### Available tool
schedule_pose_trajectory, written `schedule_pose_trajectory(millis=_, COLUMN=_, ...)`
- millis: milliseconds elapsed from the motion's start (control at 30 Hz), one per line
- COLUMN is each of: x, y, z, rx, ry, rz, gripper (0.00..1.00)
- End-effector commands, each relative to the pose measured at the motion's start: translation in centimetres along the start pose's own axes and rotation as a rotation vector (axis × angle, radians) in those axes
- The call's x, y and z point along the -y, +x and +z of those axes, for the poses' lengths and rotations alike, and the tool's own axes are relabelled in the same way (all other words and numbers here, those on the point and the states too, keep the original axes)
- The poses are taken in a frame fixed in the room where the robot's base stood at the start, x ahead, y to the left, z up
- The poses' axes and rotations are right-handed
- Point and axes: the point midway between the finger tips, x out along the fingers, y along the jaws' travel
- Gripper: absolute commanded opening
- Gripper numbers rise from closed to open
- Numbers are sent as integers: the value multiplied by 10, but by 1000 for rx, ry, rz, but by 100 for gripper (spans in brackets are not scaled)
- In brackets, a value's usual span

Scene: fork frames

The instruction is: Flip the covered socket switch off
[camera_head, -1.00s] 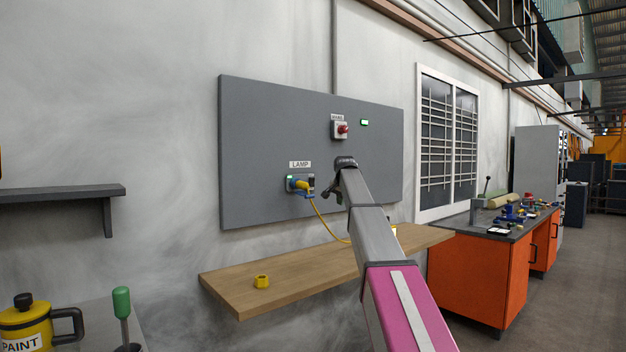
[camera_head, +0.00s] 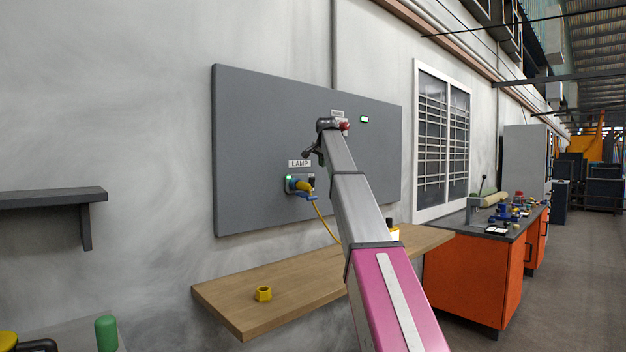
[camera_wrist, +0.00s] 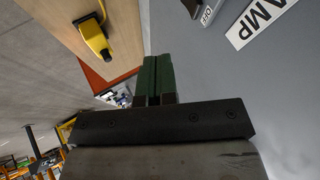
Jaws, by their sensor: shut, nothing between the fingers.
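The covered socket (camera_head: 301,186) sits on the grey wall panel under a LAMP label (camera_head: 300,163). Part of the LAMP label (camera_wrist: 262,22) and an OFF marking (camera_wrist: 208,14) show there at upper right.
A red button (camera_head: 345,126) is partly behind my arm, with a green light (camera_head: 364,119) to its right. A wooden shelf (camera_head: 240,300) below bears a yellow nut (camera_head: 263,293) and a lit yellow lamp (camera_head: 394,233). An orange workbench (camera_head: 475,275) stands at right.

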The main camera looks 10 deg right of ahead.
Motion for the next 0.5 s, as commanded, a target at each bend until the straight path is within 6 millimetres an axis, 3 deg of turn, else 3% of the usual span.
schedule_pose_trajectory(millis=267, x=0, y=5, z=0, rx=0, ry=0, rz=0, gripper=0)
schedule_pose_trajectory(millis=500, x=0, y=40, z=0, rx=1, ry=0, rz=1, gripper=0)
